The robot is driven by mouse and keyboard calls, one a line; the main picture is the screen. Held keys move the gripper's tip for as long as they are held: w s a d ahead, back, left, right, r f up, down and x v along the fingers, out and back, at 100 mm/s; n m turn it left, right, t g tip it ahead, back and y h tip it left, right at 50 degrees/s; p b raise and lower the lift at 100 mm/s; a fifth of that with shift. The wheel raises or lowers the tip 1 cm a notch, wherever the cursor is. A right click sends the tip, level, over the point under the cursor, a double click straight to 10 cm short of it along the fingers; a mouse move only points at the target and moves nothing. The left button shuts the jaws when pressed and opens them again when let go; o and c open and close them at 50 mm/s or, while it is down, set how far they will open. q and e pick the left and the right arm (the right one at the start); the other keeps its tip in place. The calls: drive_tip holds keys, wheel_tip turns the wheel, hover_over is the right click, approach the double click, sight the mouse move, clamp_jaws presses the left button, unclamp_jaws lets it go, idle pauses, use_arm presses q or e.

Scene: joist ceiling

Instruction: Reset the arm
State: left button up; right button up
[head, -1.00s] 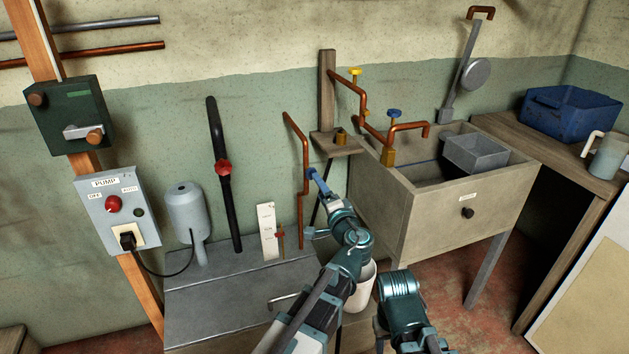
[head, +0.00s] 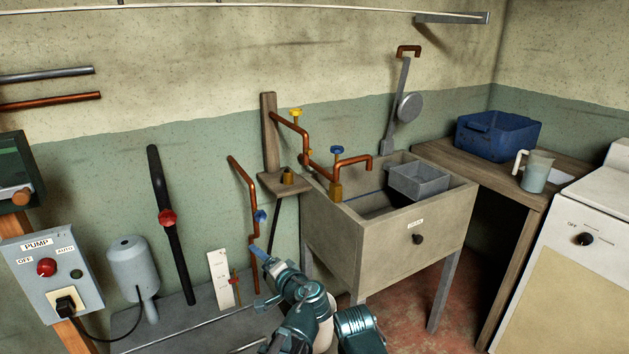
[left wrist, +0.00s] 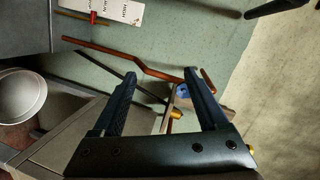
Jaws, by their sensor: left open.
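My left arm comes up from the bottom of the head view. Its left gripper (head: 260,254) is open, just below a blue valve knob (head: 260,216) on a bent copper pipe (head: 248,185). In the left wrist view, the two dark fingers (left wrist: 160,76) stand apart with nothing held between them. The blue knob (left wrist: 182,89) shows beyond the fingers, near the right one, and a gap seems to separate them. A teal arm link of mine shows at the bottom of the head view. My right gripper is not in view.
A stone sink (head: 390,240) with copper taps stands right of the gripper. A white gauge card (head: 221,279) and a dark pipe with a red valve (head: 167,218) stand left. A pump box (head: 52,272) is far left. A blue crate (head: 497,136) and a jug (head: 537,172) sit on the counter.

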use_arm(q)
drive_tip(key=s+a+f+n+g+h, duration=0.1)
drive_tip(key=s+a+f+n+g, duration=0.3)
drive_tip(key=f, duration=0.4)
drive_tip(key=s+d+f+n+g+h, duration=0.2)
drive_tip(key=s+d+f+g+h, duration=0.3)
drive_tip(key=s+f+g+h, duration=0.5)
drive_tip(key=s+d+r+m+p, duration=0.1)
drive_tip(key=s+d+r+p, duration=0.1)
drive_tip(key=d+r+p, duration=0.2)
drive_tip(key=s+d+r+m+t+y+p, duration=0.1)
drive_tip(key=s+d+r+p, duration=0.2)
drive_tip(key=r+p, duration=0.6)
drive_tip(key=s+d+r+m+t+y+p, duration=0.1)
drive_tip(key=s+d+r+p, duration=0.1)
drive_tip(key=d+r+p, duration=0.2)
wheel_tip(320, 180, up, 4)
drive_tip(key=p, duration=0.3)
drive_tip(key=shift+s+d+f+m, duration=0.15)
drive_tip(key=shift+s+d+m, duration=0.15)
drive_tip(key=shift+s+m, duration=0.1)
drive_tip(key=shift+a, duration=0.1)
